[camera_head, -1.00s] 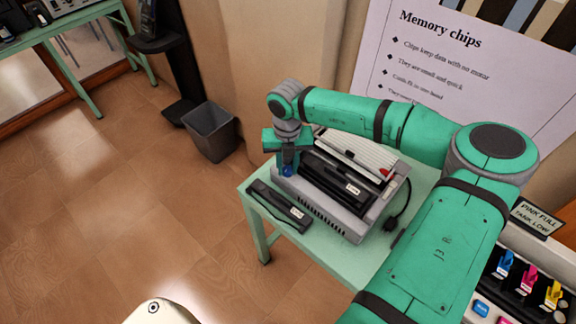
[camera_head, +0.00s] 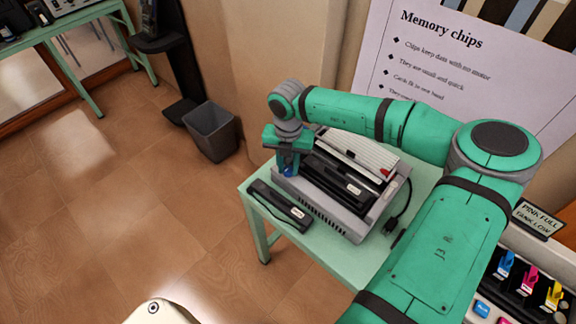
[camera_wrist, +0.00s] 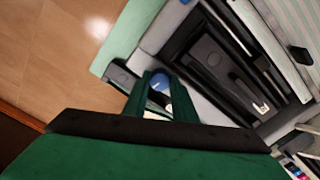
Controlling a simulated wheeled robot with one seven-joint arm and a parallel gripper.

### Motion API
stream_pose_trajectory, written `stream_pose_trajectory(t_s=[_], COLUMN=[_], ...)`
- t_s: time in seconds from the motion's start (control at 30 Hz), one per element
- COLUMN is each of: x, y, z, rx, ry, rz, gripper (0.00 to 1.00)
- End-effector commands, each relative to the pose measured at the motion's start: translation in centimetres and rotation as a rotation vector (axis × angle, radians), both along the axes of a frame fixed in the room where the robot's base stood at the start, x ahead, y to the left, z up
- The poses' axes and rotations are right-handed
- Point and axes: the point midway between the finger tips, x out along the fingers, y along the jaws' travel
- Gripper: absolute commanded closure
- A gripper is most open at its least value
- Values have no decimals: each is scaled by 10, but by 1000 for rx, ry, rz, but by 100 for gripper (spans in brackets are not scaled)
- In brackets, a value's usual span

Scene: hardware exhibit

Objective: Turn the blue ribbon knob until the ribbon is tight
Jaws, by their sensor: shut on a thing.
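The blue ribbon knob (camera_head: 289,170) is at the left corner of the grey printer (camera_head: 327,220), mostly hidden by my gripper in the head view. In the wrist view the knob (camera_wrist: 160,82) shows as a blue round piece between the two green fingers. My gripper (camera_head: 287,166) is shut on the knob from above; it also shows in the wrist view (camera_wrist: 156,90). The printer is open, with a black cartridge (camera_head: 340,183) inside it. The ribbon itself cannot be made out.
A loose black cartridge (camera_head: 279,206) lies on the green table (camera_head: 322,257) in front of the printer. A power cord (camera_head: 401,205) lies at the printer's right. A grey bin (camera_head: 211,132) stands on the floor. Ink tanks (camera_head: 526,277) stand at lower right.

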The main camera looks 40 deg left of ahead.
Motion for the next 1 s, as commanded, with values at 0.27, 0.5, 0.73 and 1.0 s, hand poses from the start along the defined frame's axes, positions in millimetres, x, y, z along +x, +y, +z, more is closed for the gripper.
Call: stream_pose_trajectory(t_s=[0.27,0.5,0.73,1.0], x=[-1,0,0,-1], y=[1,1,1,1], z=[0,4,36,85], rx=[1,0,0,1], ry=[0,0,-2,-2], rz=[2,3,2,3], gripper=[57,57,57,57])
